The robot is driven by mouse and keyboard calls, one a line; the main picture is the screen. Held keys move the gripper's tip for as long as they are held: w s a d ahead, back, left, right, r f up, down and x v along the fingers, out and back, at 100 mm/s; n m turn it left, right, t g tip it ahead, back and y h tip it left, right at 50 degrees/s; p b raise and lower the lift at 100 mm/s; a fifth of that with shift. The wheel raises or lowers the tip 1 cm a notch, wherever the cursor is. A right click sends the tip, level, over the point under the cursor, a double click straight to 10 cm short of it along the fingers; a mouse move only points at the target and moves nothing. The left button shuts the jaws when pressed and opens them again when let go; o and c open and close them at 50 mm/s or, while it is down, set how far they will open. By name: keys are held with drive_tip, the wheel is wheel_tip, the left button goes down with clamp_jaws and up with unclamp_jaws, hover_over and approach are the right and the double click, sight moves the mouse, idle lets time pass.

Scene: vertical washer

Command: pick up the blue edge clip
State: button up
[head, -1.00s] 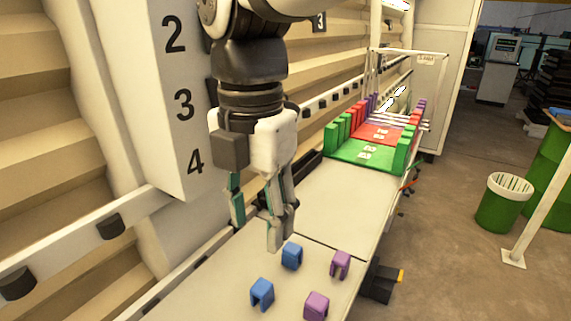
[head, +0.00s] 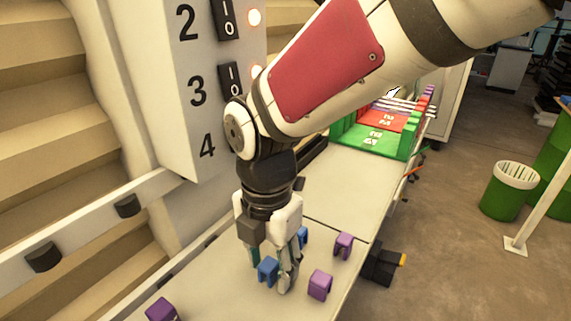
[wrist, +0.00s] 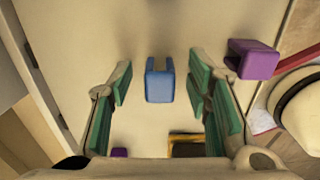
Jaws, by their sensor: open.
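A blue edge clip (head: 268,270) stands on the pale bench top, between the two fingers of my gripper (head: 272,274) in the head view. In the wrist view the blue clip (wrist: 160,80) sits midway between the green-padded fingers of my gripper (wrist: 161,68), with a gap on both sides. The fingers are open and hold nothing. A second blue clip (head: 303,237) stands just behind my gripper in the head view, partly hidden by it.
Purple clips stand right of my gripper (head: 319,285), farther back (head: 343,245) and at the lower left (head: 161,309). One shows right of the fingers in the wrist view (wrist: 252,60). A green and red rack (head: 370,141) stands at the bench's far end. A numbered switch panel (head: 190,90) is behind.

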drive_tip(key=shift+f, duration=0.15)
drive_tip(key=shift+c, duration=0.2)
drive_tip(key=c, duration=0.8)
